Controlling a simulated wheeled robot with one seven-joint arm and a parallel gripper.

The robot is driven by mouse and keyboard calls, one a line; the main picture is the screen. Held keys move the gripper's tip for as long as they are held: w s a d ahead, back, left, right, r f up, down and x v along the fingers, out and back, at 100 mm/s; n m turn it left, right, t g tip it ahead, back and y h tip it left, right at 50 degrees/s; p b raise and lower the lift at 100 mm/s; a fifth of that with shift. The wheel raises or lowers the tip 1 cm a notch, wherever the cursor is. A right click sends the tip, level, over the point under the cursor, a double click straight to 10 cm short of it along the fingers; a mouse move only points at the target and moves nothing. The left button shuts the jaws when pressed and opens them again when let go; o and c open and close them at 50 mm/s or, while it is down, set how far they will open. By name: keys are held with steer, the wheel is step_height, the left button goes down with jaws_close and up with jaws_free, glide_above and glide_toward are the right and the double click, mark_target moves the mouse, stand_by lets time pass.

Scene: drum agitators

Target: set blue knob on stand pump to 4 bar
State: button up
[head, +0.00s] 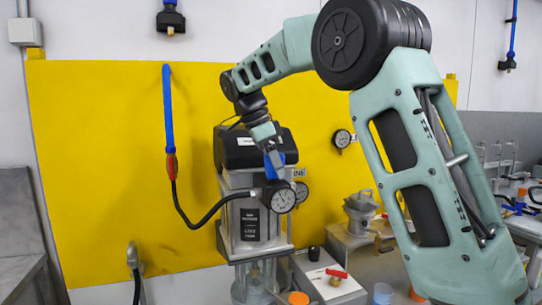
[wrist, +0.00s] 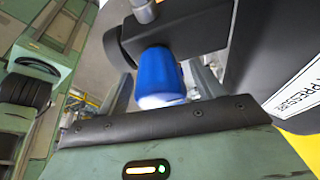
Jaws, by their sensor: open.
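The blue knob (wrist: 158,75) fills the middle of the wrist view, below a dark fitting with a metal stem. My gripper (head: 275,163) is open, with one finger on each side of the knob; I cannot tell if they touch it. In the head view the knob (head: 290,172) is partly hidden by my gripper. The stand pump (head: 240,185) has a black top and a grey body. A round gauge (head: 282,197) sits at its front right, just below my gripper; its reading is too small to tell.
A second gauge (head: 301,192) is just right of the first, and another (head: 342,139) is on the yellow panel (head: 100,150). A blue and red hose handle (head: 169,120) hangs left of the pump.

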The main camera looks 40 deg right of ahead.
steer(key=p+v, duration=0.4)
steer(key=v, duration=1.3)
steer(key=shift+a+r, duration=0.15)
steer(key=s+a+f+n+y+b, duration=0.1)
steer(key=s+a+f+n, duration=0.2)
steer(key=a+f+n, duration=0.25)
steer(key=s+a+f+n+t+y+b, duration=0.1)
steer(key=s+a+f+n, duration=0.2)
steer(key=a+f+n, duration=0.3)
steer(key=s+a+f+n+y+b, duration=0.1)
steer(key=s+a+f+n, duration=0.2)
steer(key=a+f+n, duration=0.3)
steer(key=s+a+f+n+b, duration=0.1)
steer(key=s+f+n, duration=0.5)
steer(key=s+f, duration=0.3)
steer(key=s+a+f+n+y, duration=0.1)
steer(key=s+f+n, duration=0.6)
steer(key=s, duration=0.8)
step_height(320, 180, down, 3)
steer(key=shift+s+a+r+t+y+b, duration=0.1)
steer(key=shift+s+a+t+y+b, duration=0.05)
steer(key=shift+a+t+y+b, duration=0.2)
steer(key=shift+d, duration=0.1)
